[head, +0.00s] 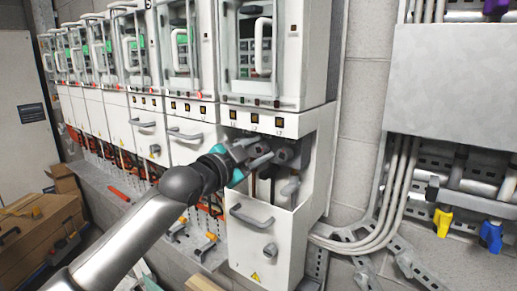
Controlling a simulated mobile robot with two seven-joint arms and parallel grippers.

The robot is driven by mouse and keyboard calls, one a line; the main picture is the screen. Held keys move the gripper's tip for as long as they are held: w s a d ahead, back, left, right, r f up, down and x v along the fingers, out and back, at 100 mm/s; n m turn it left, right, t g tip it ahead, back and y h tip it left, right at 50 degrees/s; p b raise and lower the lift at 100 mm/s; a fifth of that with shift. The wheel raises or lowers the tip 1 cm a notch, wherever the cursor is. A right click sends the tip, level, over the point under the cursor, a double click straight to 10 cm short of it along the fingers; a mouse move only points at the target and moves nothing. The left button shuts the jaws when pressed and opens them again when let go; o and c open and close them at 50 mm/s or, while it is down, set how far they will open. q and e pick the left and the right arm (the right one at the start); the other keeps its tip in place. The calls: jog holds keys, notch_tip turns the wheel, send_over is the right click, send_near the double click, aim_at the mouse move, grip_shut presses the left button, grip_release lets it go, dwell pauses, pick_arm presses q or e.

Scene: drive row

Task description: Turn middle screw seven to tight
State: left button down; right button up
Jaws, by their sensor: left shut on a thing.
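The nearest drive cabinet (318,122) stands right of centre, and its lower compartment is open above a white front panel (265,235). Inside the opening are grey terminal parts and dark cables, partly hidden. My left gripper (274,157), grey with teal parts at the wrist, reaches into the upper part of this opening. It is shut on what seems to be the middle screw, which the fingers hide. How far the screw is turned cannot be seen. A grey part (290,188) hangs lower right of the gripper. My right gripper is not in view.
A row of similar white cabinets (145,125) runs back to the left. Grey conduits (400,185) and a grey box (455,80) are on the right wall. Yellow (442,221) and blue (490,236) connectors hang there. A brown box (38,232) stands at lower left.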

pick_arm(q)
jog(key=m+p, duration=0.2)
jog(key=m, duration=0.2)
jog(key=shift+m, duration=0.3)
jog(key=shift+m+p, duration=0.95)
jog(key=shift+m, duration=0.65)
jog(key=shift+f+m, duration=0.1)
jog(key=shift+m, duration=0.2)
jog(key=c, duration=0.5)
grip_release()
jog(key=shift+s, duration=0.1)
jog(key=shift+b+v, duration=1.7)
jog(key=shift+v, duration=5.9)
